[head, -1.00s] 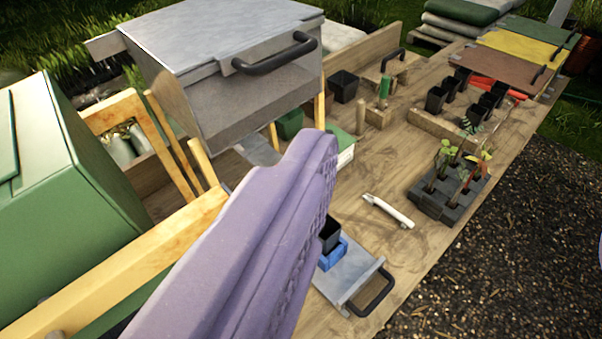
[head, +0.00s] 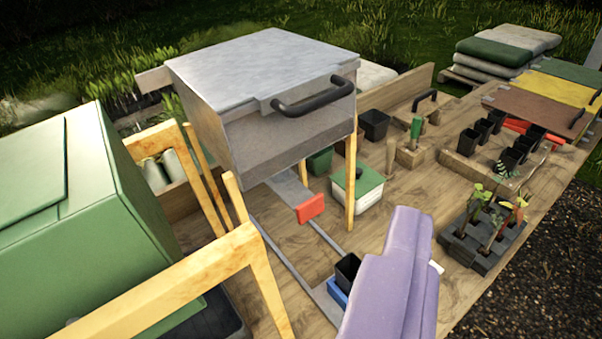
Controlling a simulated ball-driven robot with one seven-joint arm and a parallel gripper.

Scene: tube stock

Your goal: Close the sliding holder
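The sliding holder appears to be the low blue block (head: 336,292) with a square black pot (head: 346,270) in it, at lower centre of the head view. It sits at the near end of thin grey rails (head: 285,262) that run back under a raised grey box (head: 270,125). The holder's front part is hidden behind my purple arm part (head: 392,275). My gripper's fingers do not show.
A green box (head: 75,210) and wooden frame (head: 180,285) fill the left. A green-lidded white tub (head: 357,190) stands behind the holder. A dark plant tray (head: 480,240), several black pots and coloured boards are at right. Bare wood shows around the rails.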

